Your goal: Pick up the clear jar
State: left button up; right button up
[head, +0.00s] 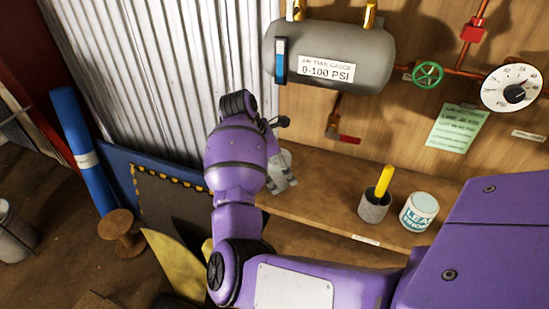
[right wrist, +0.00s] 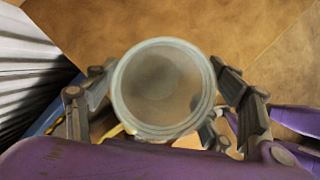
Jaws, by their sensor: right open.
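The clear jar (right wrist: 163,88) shows in the right wrist view as a round pale glass rim, seen from above, with a dim see-through inside. My right gripper (right wrist: 160,80) is open, with its fingers on the left and right sides of the jar. I cannot tell whether any finger touches the glass. In the head view my right gripper (head: 282,152) is at the left end of the wooden shelf, partly hidden behind my purple arm. A pale grey shape there looks like the jar (head: 283,170), mostly covered. My left gripper is not in view.
On the wooden shelf (head: 315,195), a grey cup (head: 373,207) with a yellow tool and a white labelled tub (head: 419,212) stand to the right. A grey tank (head: 330,52) and a red-handled valve (head: 342,136) hang above. Corrugated metal (head: 150,70) rises at the left.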

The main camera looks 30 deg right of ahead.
jog(key=shift+x, duration=0.75)
jog(key=c, duration=1.3)
jog(key=shift+r, duration=0.15)
